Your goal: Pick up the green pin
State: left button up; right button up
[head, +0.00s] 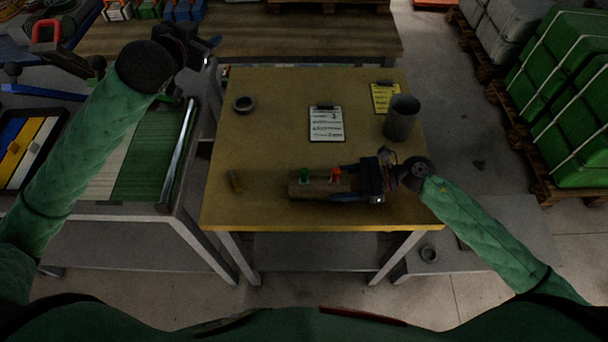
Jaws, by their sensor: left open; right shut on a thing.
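The green pin (304,174) stands upright at the left end of a brown block (314,188) near the front of the yellow table. A red pin (335,174) stands to its right on the same block. My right gripper (343,183) reaches in from the right and is shut on the block's right part, one finger along each long side. The contact itself is partly hidden. My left gripper (207,46) is open and empty, high at the upper left, far from the green pin.
The yellow table (270,135) also bears a dark ring (243,104), clipboards (326,124) (385,97), a grey cup (401,118) and a small orange-brown item (235,181). The tabletop left of the clipboards is mostly clear. A side table with a metal bar (178,150) stands left.

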pick_arm(q)
jog(key=s+d+f+m+g+h, duration=0.2)
jog(key=s+d+f, duration=0.1)
jog(key=d+f, duration=0.4)
jog(key=s+d+f+m+g+h, duration=0.2)
jog(key=d+f+h, duration=0.15)
jog(key=d, duration=0.45)
jog(key=m+g+y, duration=0.8)
jog(key=m+g, duration=0.3)
jog(key=m, duration=0.3)
send_near(303, 170)
jog(key=shift+h, duration=0.25)
jog(key=f, duration=1)
jog(key=shift+s+d+f, duration=0.2)
jog(key=shift+s+d, duration=0.1)
grip_shut()
jog(key=shift+r, duration=0.15)
